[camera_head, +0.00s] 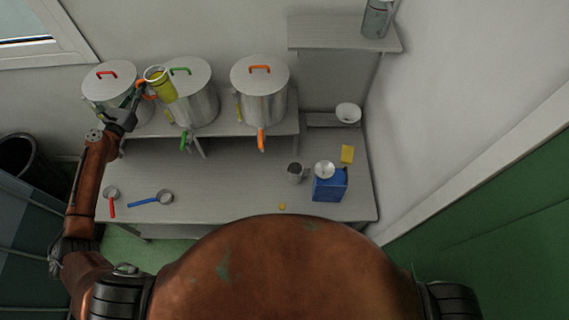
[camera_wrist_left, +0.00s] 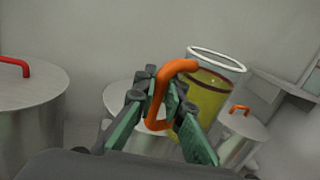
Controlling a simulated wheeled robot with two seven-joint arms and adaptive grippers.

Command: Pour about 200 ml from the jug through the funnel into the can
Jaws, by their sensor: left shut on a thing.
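The clear jug (camera_head: 160,84) holds yellow-green liquid and has an orange handle. My left gripper (camera_head: 139,91) is shut on that handle and holds the jug up in front of the steel vats. In the left wrist view the orange handle sits between the fingers (camera_wrist_left: 163,100), and the jug (camera_wrist_left: 211,92) is beyond them, leaning only slightly in the picture, with liquid inside. The blue can (camera_head: 329,188) stands on the bench at the right. A pale funnel (camera_head: 325,168) sits at its top. The jug is far to the left of the can. My right gripper is in neither view.
Steel vats with red, green (camera_head: 187,70) and orange (camera_head: 260,75) lid handles stand on a raised shelf. A grey cup (camera_head: 295,172) is just left of the can. A yellow block (camera_head: 347,154) and white bowl (camera_head: 348,112) are behind. Two ladles lie front left; mid-bench (camera_head: 225,180) is clear.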

